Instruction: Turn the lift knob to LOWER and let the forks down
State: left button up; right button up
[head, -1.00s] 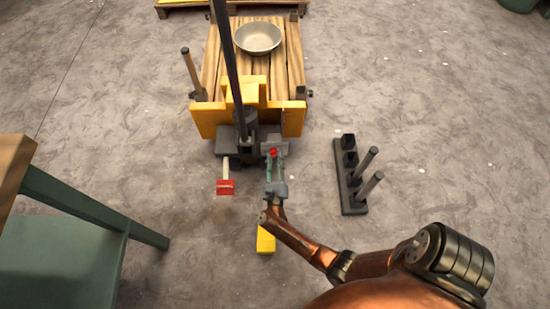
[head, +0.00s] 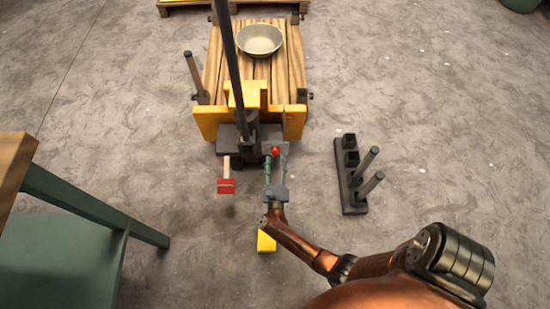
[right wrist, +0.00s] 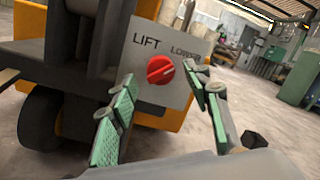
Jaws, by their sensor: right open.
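The red lift knob (right wrist: 160,69) sits on a grey plate (right wrist: 185,92) marked LIFT and LOWER. Its pale line slants up to the right, toward the LOWER side. The knob also shows in the head view (head: 275,152). My right gripper (right wrist: 160,82) is open, its green-padded fingers on either side of the knob, apart from it in the wrist view. It shows in the head view (head: 276,168) just in front of the yellow lift truck (head: 207,122). The forks are hidden under the wooden pallet (head: 229,75). My left gripper is out of view.
A metal bowl (head: 260,41) rests on the pallet. A red pedal (head: 226,186) is left of my right gripper. A dark rack (head: 352,200) with upright handles stands to the right. A green table (head: 60,260) fills the lower left.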

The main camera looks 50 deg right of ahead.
jog(key=v, duration=0.6)
dwell(0.5)
